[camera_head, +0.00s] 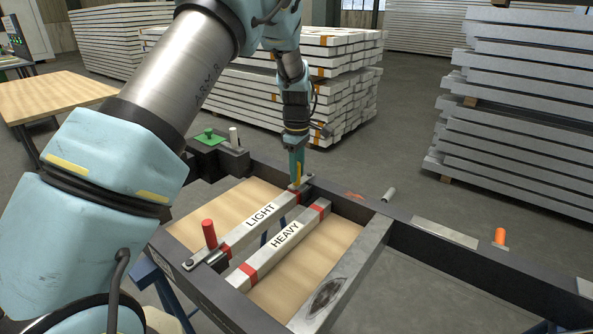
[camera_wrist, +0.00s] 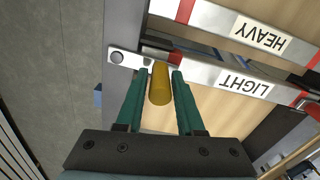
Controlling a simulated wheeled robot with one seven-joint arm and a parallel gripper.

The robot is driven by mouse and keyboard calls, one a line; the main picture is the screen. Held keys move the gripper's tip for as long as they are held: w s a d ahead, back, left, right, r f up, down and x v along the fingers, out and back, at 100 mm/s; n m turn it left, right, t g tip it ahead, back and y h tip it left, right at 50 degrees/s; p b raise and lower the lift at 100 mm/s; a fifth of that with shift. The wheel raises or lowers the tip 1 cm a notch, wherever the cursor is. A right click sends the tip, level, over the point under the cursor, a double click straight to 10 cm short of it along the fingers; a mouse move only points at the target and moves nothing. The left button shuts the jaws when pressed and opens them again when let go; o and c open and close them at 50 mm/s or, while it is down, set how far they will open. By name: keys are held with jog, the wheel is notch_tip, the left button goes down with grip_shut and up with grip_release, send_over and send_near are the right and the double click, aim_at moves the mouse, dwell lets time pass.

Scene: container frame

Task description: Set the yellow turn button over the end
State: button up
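The yellow turn button (camera_wrist: 160,84) has an upright knob on a flat metal plate (camera_wrist: 122,58) with a round pivot, at the far end of the LIGHT bar. The plate lies on the dark frame edge and points off to the left in the wrist view. My gripper (camera_wrist: 161,76) has its two green fingers on either side of the yellow knob, with narrow gaps visible, so it looks open. In the head view my gripper (camera_head: 297,170) reaches down over that far end and partly hides the knob. The LIGHT bar (camera_head: 238,233) lies across the frame.
The HEAVY bar (camera_head: 263,257) lies parallel beside it. A red knob (camera_head: 209,234) stands at the LIGHT bar's near end. An orange knob (camera_head: 500,236) stands on the right frame rail. A green knob (camera_head: 209,133) is behind on the left. Stacked beams fill the background.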

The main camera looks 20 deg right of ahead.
jog(key=o, duration=0.3)
notch_tip(320, 180, up, 11)
jog(key=shift+f+b, duration=0.1)
jog(key=shift+b, duration=0.9)
jog(key=a+m, duration=0.3)
jog(key=a, duration=1.9)
jog(key=s+a+f+m, duration=0.1)
jog(key=s+a+m, duration=0.1)
jog(key=s+a, duration=0.2)
jog(key=s+a+f+m+t, duration=0.1)
jog(key=s+a, duration=0.4)
jog(key=a, duration=0.2)
jog(key=s+a+m, duration=0.2)
jog(key=s+a, duration=0.3)
jog(key=shift+a+f+m+t, duration=0.3)
jog(key=shift+f, duration=0.1)
